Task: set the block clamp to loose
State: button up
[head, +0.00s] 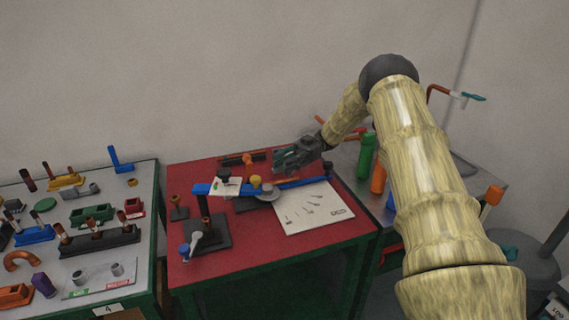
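A blue bar assembly (300,183) lies across the red table and carries a yellow knob (255,181) near its middle. At its left is a dark stand (213,233) with an upright post, and a white lever with a blue knob (187,249) at the front. I cannot tell for sure which of these parts is the block clamp, or its setting. My gripper (279,159) is above the back of the red table, pointing left, behind the blue bar and apart from the yellow knob. Its fingers are too small to tell open from shut.
An orange and black bar (245,158) lies at the table's back, left of my gripper. A white printed sheet (314,207) lies at the right. A grey table (100,200) with several coloured parts stands left. Green and orange cylinders (367,154) stand right.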

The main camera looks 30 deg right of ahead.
aim_at(186, 250)
jog(key=k, duration=1)
